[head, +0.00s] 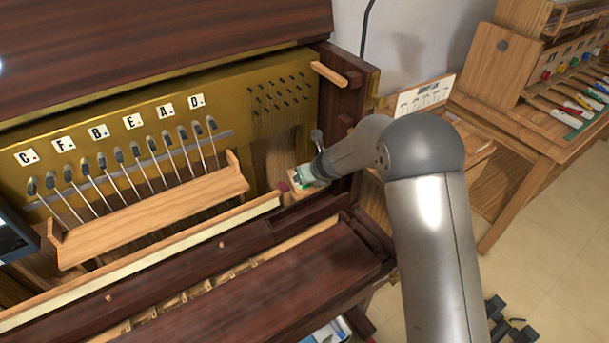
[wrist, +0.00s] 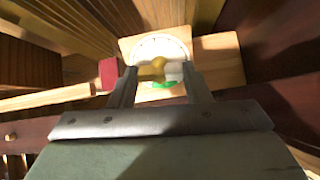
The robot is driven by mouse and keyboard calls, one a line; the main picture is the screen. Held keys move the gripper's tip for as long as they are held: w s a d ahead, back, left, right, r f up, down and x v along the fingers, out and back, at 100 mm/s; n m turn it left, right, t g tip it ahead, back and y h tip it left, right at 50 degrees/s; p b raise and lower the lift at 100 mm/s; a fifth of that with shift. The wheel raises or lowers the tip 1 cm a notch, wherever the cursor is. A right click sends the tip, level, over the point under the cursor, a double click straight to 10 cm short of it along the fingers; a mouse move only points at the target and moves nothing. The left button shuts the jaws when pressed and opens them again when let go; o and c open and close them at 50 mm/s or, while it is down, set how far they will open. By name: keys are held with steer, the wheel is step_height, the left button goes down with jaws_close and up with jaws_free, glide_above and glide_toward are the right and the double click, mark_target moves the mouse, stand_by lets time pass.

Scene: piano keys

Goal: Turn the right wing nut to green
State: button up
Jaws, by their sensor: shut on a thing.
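The right wing nut (wrist: 155,66) is brass-coloured and sits between the fingertips of my gripper (wrist: 160,73) in the wrist view. My gripper is shut on it. A white half-round dial (wrist: 158,46) with dark marks lies on a light wooden block (wrist: 220,62) just beyond it. A green patch (wrist: 163,85) shows just below the nut, partly hidden by the fingers. In the head view my gripper (head: 298,179) is at the right end of the piano's inside, and the nut is too hidden to make out.
A red block (wrist: 108,73) ends a pale wooden rail (wrist: 50,98) left of the fingers. The dark piano side wall (head: 345,120) stands close on the right. A row of levers (head: 120,165) lies to the left, below lettered tiles (head: 133,121).

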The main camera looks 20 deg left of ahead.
steer(key=shift+r+m+p, duration=0.2)
steer(key=shift+m+p, duration=0.45)
steer(key=shift+m, duration=0.15)
steer(key=shift+f+m, duration=0.2)
steer(key=shift+m, duration=0.4)
steer(key=shift+r+m+p, duration=0.2)
steer(key=shift+m+p, duration=0.5)
steer(key=shift+p, duration=0.2)
steer(key=shift+f+m+p, duration=0.2)
steer(key=shift+m+p, duration=0.35)
steer(key=shift+m, duration=0.65)
